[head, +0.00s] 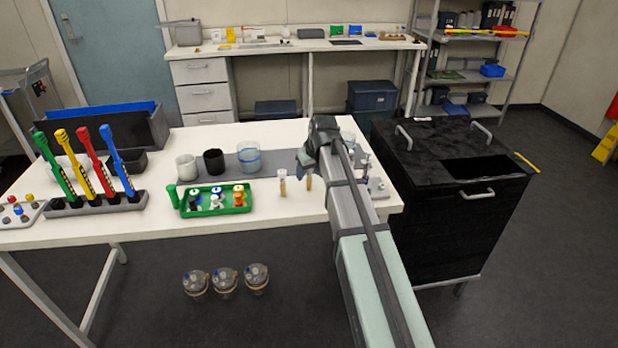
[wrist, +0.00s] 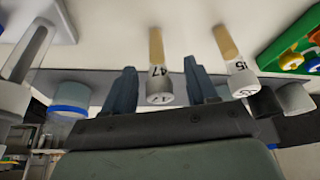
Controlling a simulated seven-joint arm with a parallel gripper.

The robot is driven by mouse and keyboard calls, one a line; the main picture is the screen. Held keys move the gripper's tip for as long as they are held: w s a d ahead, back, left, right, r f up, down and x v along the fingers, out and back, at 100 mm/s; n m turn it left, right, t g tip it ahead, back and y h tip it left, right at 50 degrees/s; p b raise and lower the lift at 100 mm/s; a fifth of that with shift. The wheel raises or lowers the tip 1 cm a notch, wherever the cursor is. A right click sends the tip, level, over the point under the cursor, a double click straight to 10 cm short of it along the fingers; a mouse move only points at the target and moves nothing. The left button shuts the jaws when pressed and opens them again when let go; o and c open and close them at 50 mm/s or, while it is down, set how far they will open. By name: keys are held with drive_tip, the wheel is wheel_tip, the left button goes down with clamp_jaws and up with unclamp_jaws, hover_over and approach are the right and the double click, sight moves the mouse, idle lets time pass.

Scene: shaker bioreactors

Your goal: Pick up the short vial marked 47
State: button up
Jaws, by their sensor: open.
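The vial marked 47 (wrist: 157,72) has a white cap and label and a tan lower body. It stands upright on the white table. In the head view it shows as a thin tan piece (head: 309,182) just below my gripper, its upper part hidden. My gripper (head: 304,163) is open and empty above the table. In the wrist view its two fingers (wrist: 162,78) appear on either side of the 47 vial, apart from it. A second, similar vial (head: 283,183) stands to the left; its label is partly cut off in the wrist view (wrist: 238,72).
A green tray (head: 176,203) with coloured pieces lies left of the vials. Behind stand a white cup (head: 186,167), a black cup (head: 214,161) and a blue-banded beaker (head: 249,160). A metal device (head: 377,187) sits at right. The table front near the vials is clear.

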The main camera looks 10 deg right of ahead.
drive_tip(key=shift+x, duration=1.35)
drive_tip(key=shift+c, duration=0.3)
drive_tip(key=c, duration=1)
clamp_jaws()
drive_tip(key=shift+r, duration=0.15)
